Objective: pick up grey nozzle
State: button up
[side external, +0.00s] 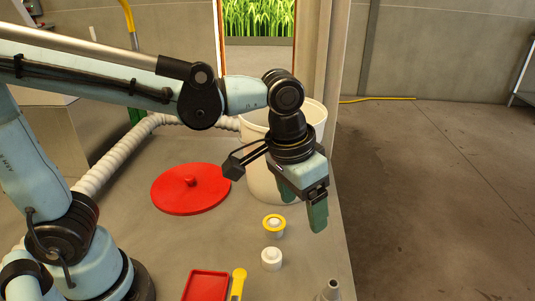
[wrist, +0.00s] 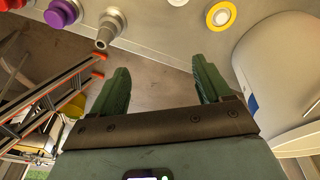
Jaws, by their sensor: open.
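The grey nozzle (side external: 330,291) stands on the counter at the bottom edge of the side external view, where its lower part is cut off. In the wrist view the grey nozzle (wrist: 110,28) shows at the upper left, with its narrow end toward my gripper. My gripper (side external: 303,208) hangs above the counter's right side, behind the nozzle and apart from it, fingers pointing down. In the wrist view my gripper (wrist: 161,66) has its two green fingers spread wide, with nothing between them.
A yellow-ringed white piece (side external: 274,226) and a white cap (side external: 271,259) stand near my gripper. A white bucket (side external: 262,176) is behind it. A red lid (side external: 190,188), red tray (side external: 206,286) and yellow spoon (side external: 238,282) lie leftward. A purple piece (wrist: 63,12) is near the nozzle.

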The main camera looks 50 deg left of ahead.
jog(key=m+g+y, duration=0.1)
jog(key=g, duration=0.1)
send_over(330, 296)
jog(key=w+a, duration=0.1)
jog(key=shift+w+a+f, duration=0.1)
jog(key=shift+f, duration=0.8)
notch_tip(330, 296, down, 7)
jog(key=shift+d+f, duration=0.2)
jog(key=shift+f, duration=1.1)
jog(key=shift+d+f, duration=0.15)
jog(key=shift+f, duration=1.1)
jog(key=shift+c, duration=0.2)
jog(key=c, duration=1.1)
